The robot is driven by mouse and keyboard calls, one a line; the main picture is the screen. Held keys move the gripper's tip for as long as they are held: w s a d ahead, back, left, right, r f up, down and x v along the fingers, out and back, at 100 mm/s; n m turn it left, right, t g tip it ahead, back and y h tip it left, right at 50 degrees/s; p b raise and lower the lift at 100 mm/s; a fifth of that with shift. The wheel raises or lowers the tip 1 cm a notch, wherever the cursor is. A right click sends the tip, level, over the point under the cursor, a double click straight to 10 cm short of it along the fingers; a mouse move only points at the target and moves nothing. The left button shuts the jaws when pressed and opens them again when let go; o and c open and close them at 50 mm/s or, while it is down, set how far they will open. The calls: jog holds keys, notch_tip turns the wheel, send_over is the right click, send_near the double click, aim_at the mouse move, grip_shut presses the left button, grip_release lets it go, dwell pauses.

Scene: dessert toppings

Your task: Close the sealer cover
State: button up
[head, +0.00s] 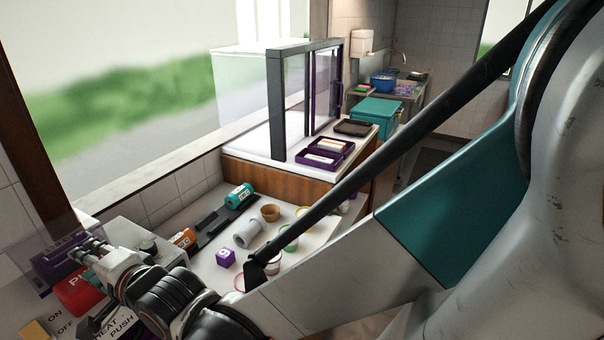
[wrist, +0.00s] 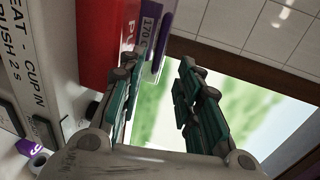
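The sealer (head: 64,322) is the white machine at the lower left of the head view, printed with ON, OFF and HEAT PUSH. Its red part (head: 77,292) carries white letters and also shows at the top of the wrist view (wrist: 102,42). A purple part (head: 48,262) stands beside it; in the wrist view it has a 170 C label (wrist: 150,28). My gripper (head: 86,250) is beside the red and purple parts. I cannot tell whether a finger touches the sealer, or the cover's exact angle.
The counter right of my wrist holds a purple cube (head: 226,257), a grey cup (head: 248,235), a brown bowl (head: 270,213) and a teal canister (head: 240,196). A glass-sided case (head: 292,105) stands behind. The window and tiled wall border the left side.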

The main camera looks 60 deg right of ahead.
jog(key=shift+v, duration=1.95)
jog(key=shift+c, duration=0.5)
jog(key=shift+w+r, duration=0.1)
jog(key=c, duration=0.5)
jog(key=w+r+n+g+p, duration=0.2)
jog(key=w+r+n+p, duration=0.1)
jog(key=p, duration=0.2)
jog(key=w+r+n+g+p, duration=0.2)
jog(key=w+r+n+p, duration=0.1)
jog(key=n+p, duration=0.1)
jog(key=shift+w+r+p, duration=0.25)
jog(key=shift+r+p, duration=0.1)
jog(key=shift+p, duration=0.1)
grip_shut()
jog(key=w+r+n+g+p, duration=0.45)
jog(key=r+n+p, duration=0.25)
jog(key=n+p, duration=0.2)
jog(key=n+g+p, duration=0.1)
jog(key=n, duration=0.1)
send_over(64, 244)
jog(key=s, duration=0.2)
notch_tip(64, 244, down, 11)
jog(key=shift+s+f, duration=0.15)
jog(key=shift+f, duration=0.55)
